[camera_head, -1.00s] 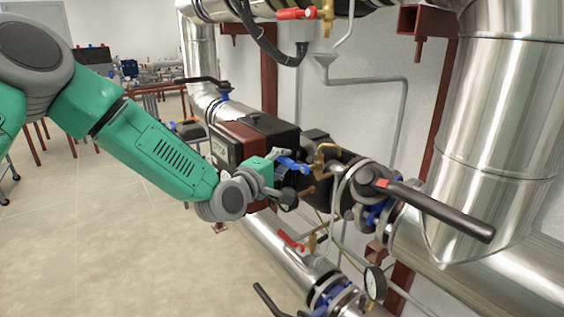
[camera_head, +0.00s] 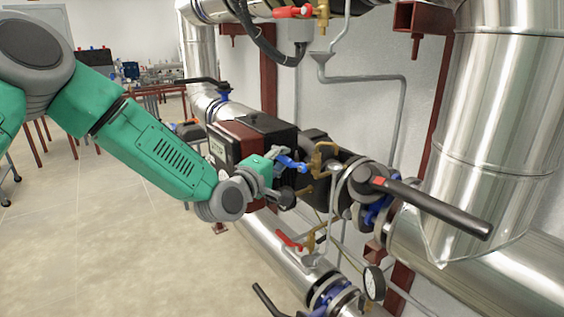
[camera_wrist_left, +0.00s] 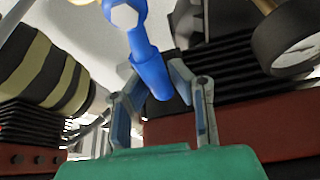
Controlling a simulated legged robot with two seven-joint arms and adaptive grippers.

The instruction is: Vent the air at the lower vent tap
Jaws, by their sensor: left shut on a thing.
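A brass tap (camera_head: 326,156) with a blue lever (camera_head: 293,164) sits at the right end of the dark exchanger block. My left gripper (camera_head: 281,170) is at the free end of this lever, in front of the block. In the left wrist view the blue lever (camera_wrist_left: 150,70) lies between the two fingers of my left gripper (camera_wrist_left: 156,78), which is shut on it. A red-handled tap (camera_head: 290,240) is lower, on the pipe below the block. Another red-handled tap (camera_head: 293,12) is at the top. My right gripper is not in view.
A large black lever (camera_head: 430,207) sticks out to the right of the gripper. A pressure gauge (camera_head: 374,283) hangs below it. A thick silver pipe (camera_head: 490,120) stands at the right. The floor (camera_head: 130,240) at the left is open.

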